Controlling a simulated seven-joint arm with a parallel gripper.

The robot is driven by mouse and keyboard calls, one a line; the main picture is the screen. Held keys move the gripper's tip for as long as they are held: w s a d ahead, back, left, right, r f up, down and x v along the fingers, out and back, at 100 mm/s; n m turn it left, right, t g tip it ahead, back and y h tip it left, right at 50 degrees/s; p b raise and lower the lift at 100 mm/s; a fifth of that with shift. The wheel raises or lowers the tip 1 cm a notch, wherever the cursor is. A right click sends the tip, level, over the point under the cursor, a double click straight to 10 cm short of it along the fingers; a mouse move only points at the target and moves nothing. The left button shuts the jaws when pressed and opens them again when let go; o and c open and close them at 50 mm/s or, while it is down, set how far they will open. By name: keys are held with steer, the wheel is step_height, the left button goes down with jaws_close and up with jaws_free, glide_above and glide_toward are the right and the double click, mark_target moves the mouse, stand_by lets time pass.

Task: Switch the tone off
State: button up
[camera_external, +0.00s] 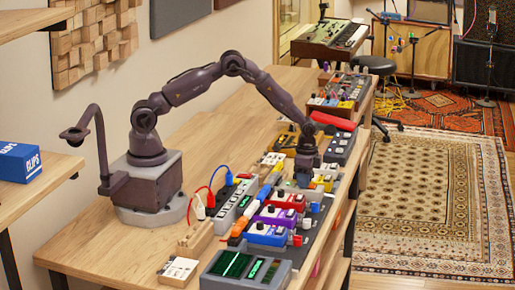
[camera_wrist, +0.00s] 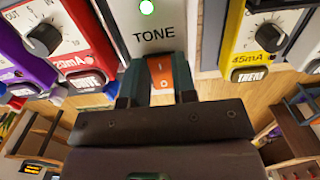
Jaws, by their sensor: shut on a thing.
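An orange switch (camera_wrist: 161,72) marked with a small white line sits below the label. My gripper (camera_wrist: 158,85) has its fingers on either side of this switch, shut on it. In the external view, my gripper (camera_external: 305,178) reaches down into the row of pedals, and the TONE box is largely hidden there.
A red pedal (camera_wrist: 80,38) stands left of the TONE box and a yellow pedal (camera_wrist: 254,38) right of it. In the external view, a power strip (camera_external: 235,205) with cables lies left of the pedals, and a green-screened device (camera_external: 245,270) is in front. Bare table lies near my base.

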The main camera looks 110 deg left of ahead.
steer(key=shift+w+r+g, duration=0.1)
steer(key=shift+w+g, duration=0.1)
steer(key=shift+g, duration=1.1)
steer(key=o, duration=0.9)
steer(key=v, duration=1.3)
